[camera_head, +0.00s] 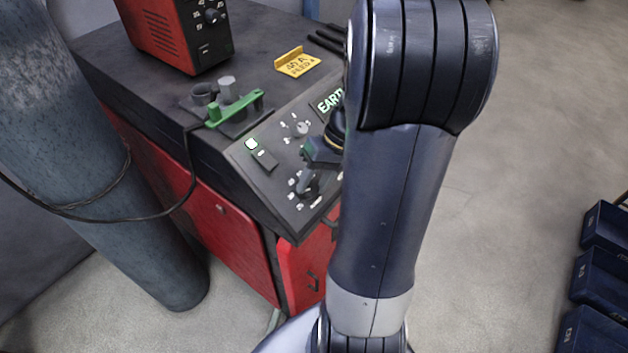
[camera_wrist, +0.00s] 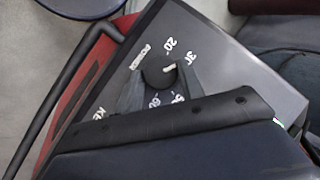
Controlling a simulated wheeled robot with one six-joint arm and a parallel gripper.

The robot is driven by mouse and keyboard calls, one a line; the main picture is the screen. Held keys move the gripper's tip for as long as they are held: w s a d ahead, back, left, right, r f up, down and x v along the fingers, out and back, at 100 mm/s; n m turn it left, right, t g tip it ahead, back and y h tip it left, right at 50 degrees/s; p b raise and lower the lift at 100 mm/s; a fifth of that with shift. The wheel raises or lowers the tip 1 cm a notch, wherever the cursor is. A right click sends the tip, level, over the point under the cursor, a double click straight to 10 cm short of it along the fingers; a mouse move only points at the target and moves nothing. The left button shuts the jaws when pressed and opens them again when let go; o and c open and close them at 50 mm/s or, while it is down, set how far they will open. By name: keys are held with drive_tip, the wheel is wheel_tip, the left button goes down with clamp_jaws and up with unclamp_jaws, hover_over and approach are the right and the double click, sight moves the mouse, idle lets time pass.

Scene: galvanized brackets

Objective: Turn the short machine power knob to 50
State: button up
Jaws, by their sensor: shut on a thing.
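The short power knob (camera_wrist: 157,74) is a dark round knob with a white pointer mark, on the grey sloped panel in the wrist view. "POWER" is printed beside it. Its pointer is turned toward the upper right, roughly toward the 30 mark. My gripper (camera_wrist: 159,84) is shut on the knob, with one finger on each side.
A second knob (camera_head: 301,129) with white marks sits higher on the panel (camera_head: 243,151). A lit white switch (camera_head: 251,144) is at its left. A gas cylinder (camera_head: 100,150) stands left.

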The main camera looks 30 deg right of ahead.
drive_tip(key=m+y, duration=0.1)
drive_tip(key=m+t+y, duration=0.1)
drive_tip(key=m, duration=0.1)
drive_tip(key=shift+s+d+f+m, duration=0.1)
drive_tip(key=shift+s+d+m, duration=0.1)
drive_tip(key=shift+m, duration=0.1)
drive_tip(key=m+t+y, duration=0.1)
drive_tip(key=m, duration=0.1)
drive_tip(key=m+t, duration=0.1)
drive_tip(key=m, duration=0.1)
drive_tip(key=shift+s+f+y+b, duration=0.1)
drive_tip(key=shift+f+y+b, duration=0.05)
drive_tip(key=shift+y+b, duration=0.25)
drive_tip(key=m+t, duration=0.1)
drive_tip(key=m, duration=0.1)
drive_tip(key=m+t, duration=0.1)
drive_tip(key=m, duration=0.1)
drive_tip(key=shift+s+d+f+y, duration=0.1)
drive_tip(key=shift+s+f+y, duration=0.05)
drive_tip(key=shift+y, duration=0.25)
drive_tip(key=shift+s+m+t+b, duration=0.1)
drive_tip(key=shift+m+t+b, duration=0.15)
drive_tip(key=shift+m+t, duration=0.75)
drive_tip(key=shift+s+m+t+b, duration=0.1)
drive_tip(key=shift+m+t+b, duration=0.3)
drive_tip(key=shift+m, duration=1)
drive_tip(key=o, duration=1)
